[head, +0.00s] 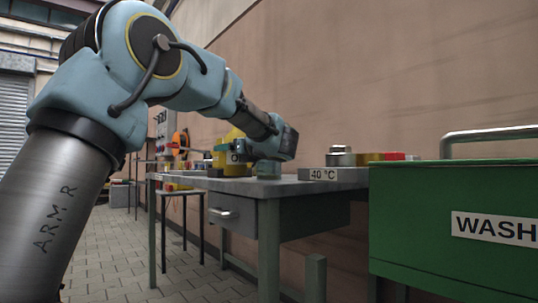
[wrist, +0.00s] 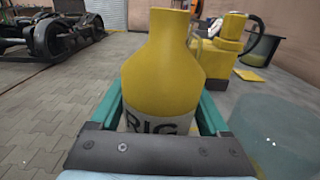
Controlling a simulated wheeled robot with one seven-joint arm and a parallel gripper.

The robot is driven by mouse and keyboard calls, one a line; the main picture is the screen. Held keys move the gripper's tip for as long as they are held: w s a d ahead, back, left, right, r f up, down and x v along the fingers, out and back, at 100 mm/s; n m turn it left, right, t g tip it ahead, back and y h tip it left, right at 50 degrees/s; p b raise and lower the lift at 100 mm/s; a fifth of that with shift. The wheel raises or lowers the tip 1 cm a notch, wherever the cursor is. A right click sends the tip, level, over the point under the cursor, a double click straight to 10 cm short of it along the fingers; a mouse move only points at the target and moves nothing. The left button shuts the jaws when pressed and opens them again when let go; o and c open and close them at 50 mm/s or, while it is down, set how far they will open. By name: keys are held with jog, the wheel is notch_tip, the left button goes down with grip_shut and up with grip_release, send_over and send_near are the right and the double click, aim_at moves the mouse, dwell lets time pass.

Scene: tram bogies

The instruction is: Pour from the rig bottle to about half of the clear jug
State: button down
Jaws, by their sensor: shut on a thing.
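The rig bottle (wrist: 163,75) is yellow with a pale band lettered "RIG". In the wrist view it stands between the two green fingers of my gripper (wrist: 161,112), which is shut on it. Its neck points up in the picture and looks roughly upright. A clear, bluish see-through vessel (wrist: 277,135), apparently the clear jug, is at the lower right of the wrist view, to the right of the bottle and apart from it. Its contents cannot be made out. In the head view my gripper (head: 272,150) is low over the bench, and I cannot make out the jug.
A yellow can (wrist: 215,58) with a handle and a dark green tub (wrist: 262,48) stand behind the bottle. A grey bench (head: 255,187) carries a "40 °C" block (head: 324,175). A green "WASH" cabinet (head: 430,245) is at right. Dark bogies (wrist: 55,38) stand on the paved floor.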

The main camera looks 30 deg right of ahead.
jog(key=shift+r+p, duration=1.3)
jog(key=shift+r, duration=1.2)
jog(key=shift+f, duration=0.1)
jog(key=s+f+p, duration=0.1)
jog(key=s+f, duration=0.1)
jog(key=s+d+f+p, duration=0.1)
jog(key=s+p, duration=0.1)
jog(key=shift+s+f, duration=0.15)
jog(key=shift+f, duration=0.25)
jog(key=shift+s+f+p, duration=0.35)
jog(key=shift+s+f, duration=0.15)
jog(key=shift+f, duration=0.05)
